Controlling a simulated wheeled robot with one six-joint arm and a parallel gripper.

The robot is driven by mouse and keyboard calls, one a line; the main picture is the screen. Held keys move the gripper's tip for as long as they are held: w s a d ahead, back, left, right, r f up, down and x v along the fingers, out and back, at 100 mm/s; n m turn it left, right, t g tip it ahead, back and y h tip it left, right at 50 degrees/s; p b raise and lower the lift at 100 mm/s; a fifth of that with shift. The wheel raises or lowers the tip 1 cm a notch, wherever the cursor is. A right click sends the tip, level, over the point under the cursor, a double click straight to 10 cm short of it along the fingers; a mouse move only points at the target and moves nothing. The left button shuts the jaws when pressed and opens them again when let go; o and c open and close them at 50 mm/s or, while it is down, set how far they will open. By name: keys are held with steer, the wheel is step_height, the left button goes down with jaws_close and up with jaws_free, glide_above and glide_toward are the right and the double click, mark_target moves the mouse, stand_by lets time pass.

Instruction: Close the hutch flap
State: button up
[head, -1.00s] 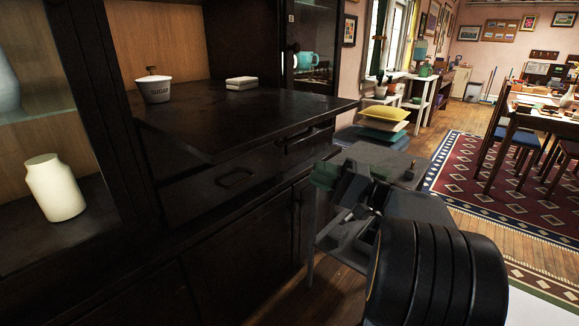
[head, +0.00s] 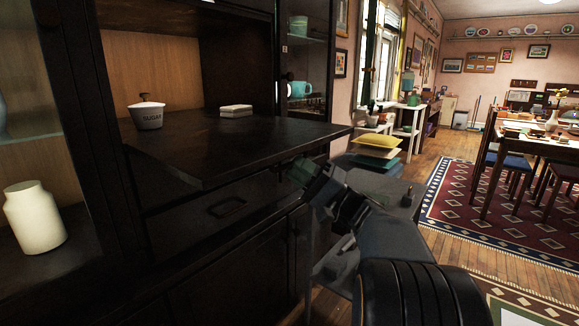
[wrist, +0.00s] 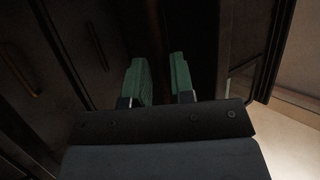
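The hutch flap (head: 235,150) is a dark wooden panel, lowered and lying flat out from the dark cabinet like a shelf. A sugar bowl (head: 147,116) and a stack of white blocks (head: 236,111) stand behind it, at or just inside the opening. My gripper (head: 298,172) has green fingertips and is just below the flap's right part, near its front edge; I cannot tell if it touches. In the wrist view the two green fingers (wrist: 159,80) stand apart with nothing seen between them.
A cream jar (head: 35,218) stands behind glass at the left. Below the flap are a drawer (head: 225,207) and doors. A rug (head: 465,205) and dining table lie further right.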

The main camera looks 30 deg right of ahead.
steer(key=shift+x, duration=1.2)
steer(key=shift+c, duration=0.5)
jaws_close()
steer(key=shift+r, duration=0.1)
